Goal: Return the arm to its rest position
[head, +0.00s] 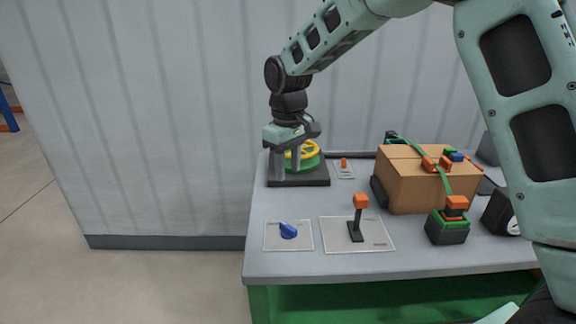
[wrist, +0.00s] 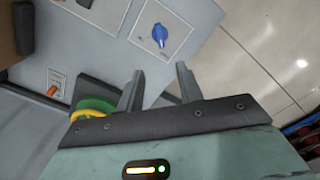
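My gripper (head: 288,160) is at the back left of the table in the head view, in front of or above a green and yellow wheel-like device (head: 309,154) on a dark base. In the wrist view its two fingers (wrist: 158,92) stand apart with nothing seen between them. There the yellow and green device (wrist: 95,107) lies left of the fingers, partly hidden by the gripper body. Whether a finger touches it cannot be told. My arm reaches out from the upper right and bends down at the wrist.
The grey table (head: 285,265) holds a blue knob (head: 288,231), an orange-topped lever (head: 357,215), a small orange switch (head: 344,164), a cardboard box (head: 412,183) with small blocks and a green strap, and an orange-topped button (head: 456,212). A corrugated wall (head: 150,120) stands behind. Floor left is clear.

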